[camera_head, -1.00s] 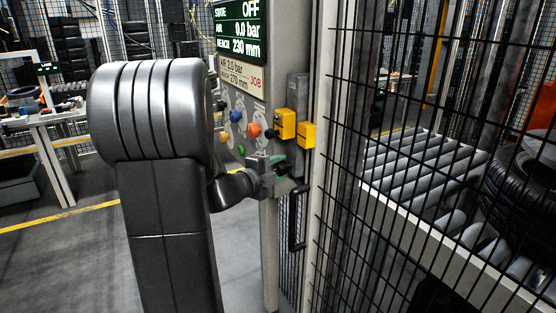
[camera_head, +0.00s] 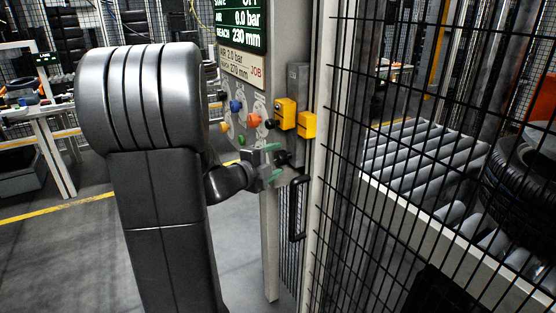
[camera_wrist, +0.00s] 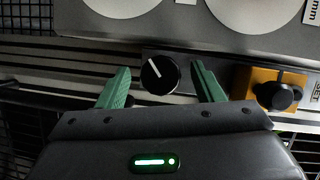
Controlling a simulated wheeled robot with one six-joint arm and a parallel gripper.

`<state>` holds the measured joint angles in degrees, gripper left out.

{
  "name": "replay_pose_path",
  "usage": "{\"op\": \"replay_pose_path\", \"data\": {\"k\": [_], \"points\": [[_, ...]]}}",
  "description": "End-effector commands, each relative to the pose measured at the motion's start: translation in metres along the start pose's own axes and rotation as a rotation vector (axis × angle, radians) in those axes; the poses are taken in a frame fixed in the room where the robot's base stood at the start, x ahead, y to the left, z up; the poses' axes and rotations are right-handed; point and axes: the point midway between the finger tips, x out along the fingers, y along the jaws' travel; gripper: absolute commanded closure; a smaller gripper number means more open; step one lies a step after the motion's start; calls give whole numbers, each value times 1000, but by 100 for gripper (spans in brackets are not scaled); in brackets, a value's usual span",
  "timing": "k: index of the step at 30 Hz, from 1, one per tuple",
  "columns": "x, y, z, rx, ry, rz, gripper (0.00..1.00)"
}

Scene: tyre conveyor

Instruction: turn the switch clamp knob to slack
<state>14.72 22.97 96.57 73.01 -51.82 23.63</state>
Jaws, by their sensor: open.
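A round black knob (camera_wrist: 160,74) with a white pointer line shows in the wrist view on a dark strip below the grey panel. Its pointer leans up and to the left. I can read no label on it. My gripper (camera_wrist: 163,84) is open, with one green finger on each side of the knob and a gap on both sides; I see no contact. In the head view my gripper (camera_head: 273,161) is at the lower part of the panel post, with the black knob (camera_head: 284,157) just beyond its fingertips.
An orange block with a black knob (camera_wrist: 279,95) sits close to the right finger. Yellow boxes (camera_head: 306,124) and several coloured buttons (camera_head: 236,106) are above my gripper. The display (camera_head: 240,28) reads 0.0 bar. A black handle (camera_head: 297,210) hangs below; mesh fence (camera_head: 390,190) stands right.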

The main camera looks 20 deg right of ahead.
Motion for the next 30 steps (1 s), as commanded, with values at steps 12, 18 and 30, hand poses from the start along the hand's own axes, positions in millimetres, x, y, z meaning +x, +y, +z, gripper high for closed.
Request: {"op": "replay_pose_path", "data": {"k": [12, 18, 30], "points": [[-92, 0, 1, 0, -5, -1, 39], [-114, 0, 0, -1, -2, -1, 39], [-120, 1, 0, -2, 0, 0, 39]]}}
